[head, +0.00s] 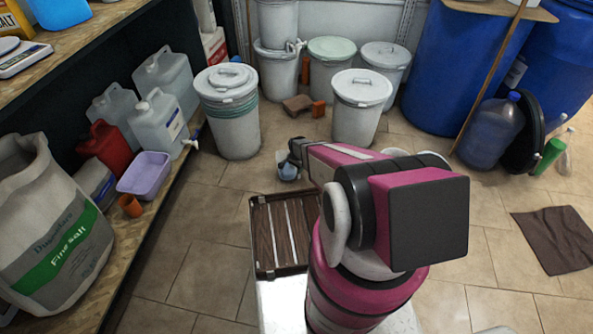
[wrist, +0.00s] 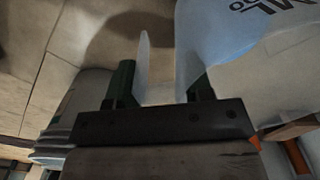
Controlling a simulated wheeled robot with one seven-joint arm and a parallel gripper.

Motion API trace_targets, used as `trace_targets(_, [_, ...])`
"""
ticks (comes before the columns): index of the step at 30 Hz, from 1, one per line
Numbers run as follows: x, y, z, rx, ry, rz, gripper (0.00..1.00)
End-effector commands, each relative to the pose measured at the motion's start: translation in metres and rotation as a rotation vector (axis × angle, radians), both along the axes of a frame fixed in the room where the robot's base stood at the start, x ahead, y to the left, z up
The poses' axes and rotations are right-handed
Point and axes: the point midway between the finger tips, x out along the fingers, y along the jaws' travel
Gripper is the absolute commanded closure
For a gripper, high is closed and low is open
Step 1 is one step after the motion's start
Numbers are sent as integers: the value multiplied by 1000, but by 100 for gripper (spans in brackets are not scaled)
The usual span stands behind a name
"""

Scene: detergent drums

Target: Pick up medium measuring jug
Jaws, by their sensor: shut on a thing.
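The measuring jug (wrist: 235,45) is pale, translucent and bluish, with dark "ML" lettering, and fills the upper right of the wrist view. My gripper (wrist: 162,78) is shut on the jug, with a thin pale part of it between the dark green fingers. In the head view, the jug (head: 288,172) is a small bluish shape at the far end of my arm, below my gripper (head: 291,158). My arm hides part of it. I cannot tell from these frames how far it is above the floor.
White lidded drums (head: 228,115) (head: 359,110) stand on the tiled floor behind. Brick-like orange pieces (head: 318,108) lie between them. A shelf at left holds canisters (head: 158,122), a lilac tub (head: 146,174) and a salt sack (head: 50,230). Blue barrels (head: 460,65) stand at right.

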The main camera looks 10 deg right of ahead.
Motion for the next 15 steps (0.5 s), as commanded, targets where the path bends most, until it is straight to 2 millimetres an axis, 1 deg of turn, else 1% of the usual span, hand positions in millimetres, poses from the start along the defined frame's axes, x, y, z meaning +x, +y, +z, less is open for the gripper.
trace_targets(1, [-1,0,6,0,-2,0,100])
trace_targets(6, [0,0,22,0,-2,0,100])
trace_targets(15, [-28,17,39,1,-1,0,100])
